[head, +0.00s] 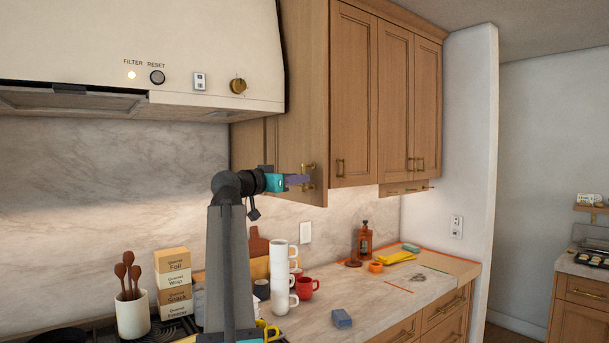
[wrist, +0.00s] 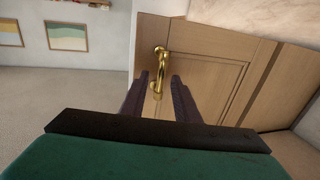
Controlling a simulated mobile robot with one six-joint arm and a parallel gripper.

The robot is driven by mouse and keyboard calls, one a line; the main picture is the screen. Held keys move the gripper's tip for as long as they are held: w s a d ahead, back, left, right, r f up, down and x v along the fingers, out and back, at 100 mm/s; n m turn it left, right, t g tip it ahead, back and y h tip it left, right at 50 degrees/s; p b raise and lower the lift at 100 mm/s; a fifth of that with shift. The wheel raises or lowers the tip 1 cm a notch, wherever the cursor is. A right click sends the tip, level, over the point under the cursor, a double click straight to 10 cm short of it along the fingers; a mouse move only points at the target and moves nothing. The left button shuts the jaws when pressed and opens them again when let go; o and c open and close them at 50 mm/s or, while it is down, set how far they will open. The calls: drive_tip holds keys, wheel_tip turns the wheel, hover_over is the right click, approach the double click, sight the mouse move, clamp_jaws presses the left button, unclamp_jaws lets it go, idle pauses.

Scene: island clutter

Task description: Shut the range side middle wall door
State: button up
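A wooden wall door (head: 290,110) beside the range hood stands swung out from the cabinet row, its front facing me. It carries a brass handle (head: 309,170) near its right edge. My gripper (head: 303,180) is raised at this handle, its purple fingers overlapping the handle's lower part. In the wrist view, the brass handle (wrist: 159,65) shows between the two dark fingers of my gripper (wrist: 159,76). The fingers are apart, with gaps on both sides of the handle. I cannot tell whether a finger touches the door.
Closed cabinet doors (head: 353,95) stand to the right. The range hood (head: 130,50) is at upper left. Below are stacked white mugs (head: 279,270), a red mug (head: 305,288), a brown bottle (head: 365,240) and a utensil crock (head: 132,315). The space right of my gripper, above the counter, looks clear.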

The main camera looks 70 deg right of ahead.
sight(304, 187)
drive_tip(key=shift+p+x, duration=0.45)
drive_tip(key=shift+x, duration=1.55)
